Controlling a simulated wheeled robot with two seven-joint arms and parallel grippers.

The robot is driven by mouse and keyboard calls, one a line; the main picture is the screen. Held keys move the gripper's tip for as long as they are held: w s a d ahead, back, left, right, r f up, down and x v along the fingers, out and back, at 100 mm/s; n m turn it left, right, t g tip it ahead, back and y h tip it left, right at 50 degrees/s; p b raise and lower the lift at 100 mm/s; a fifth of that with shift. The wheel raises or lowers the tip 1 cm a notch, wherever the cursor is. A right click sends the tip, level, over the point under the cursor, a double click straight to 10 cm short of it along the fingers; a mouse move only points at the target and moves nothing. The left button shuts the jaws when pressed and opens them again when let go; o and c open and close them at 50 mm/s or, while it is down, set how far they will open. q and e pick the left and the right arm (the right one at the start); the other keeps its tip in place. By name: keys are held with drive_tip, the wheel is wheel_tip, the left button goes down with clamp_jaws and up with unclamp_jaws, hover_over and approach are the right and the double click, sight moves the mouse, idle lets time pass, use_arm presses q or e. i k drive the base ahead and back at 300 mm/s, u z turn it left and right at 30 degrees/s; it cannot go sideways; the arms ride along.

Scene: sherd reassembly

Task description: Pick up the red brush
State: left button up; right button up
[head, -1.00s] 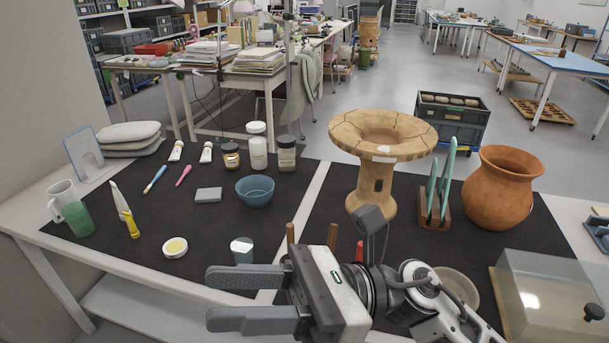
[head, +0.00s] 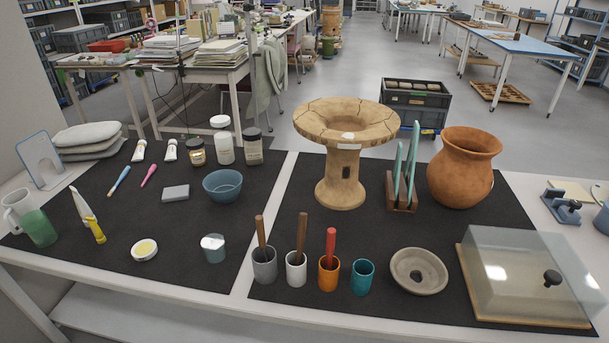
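A red-handled tool (head: 331,246), which looks like the red brush, stands upright in an orange cup (head: 329,276) near the front of the right-hand mat. Its lower end is hidden inside the cup. Two wooden-handled tools stand in the neighbouring cups, one in a grey cup (head: 264,267) and one in a white cup (head: 297,270). A teal cup (head: 362,279) to the right of the orange one shows no handle. Neither of my grippers is in view.
A stone ring-shaped bowl (head: 418,272) and a clear-lidded box (head: 533,280) lie right of the cups. A large clay stand (head: 345,150), a rack with teal plates (head: 402,195) and an orange jar (head: 464,168) stand behind. A blue bowl (head: 222,186) is at left.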

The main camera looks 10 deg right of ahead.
sight(331, 231)
drive_tip(key=u, duration=2.15)
drive_tip(key=k, duration=0.75)
drive_tip(key=z, duration=1.1)
drive_tip(key=i, duration=0.5)
drive_tip(key=u, duration=0.05)
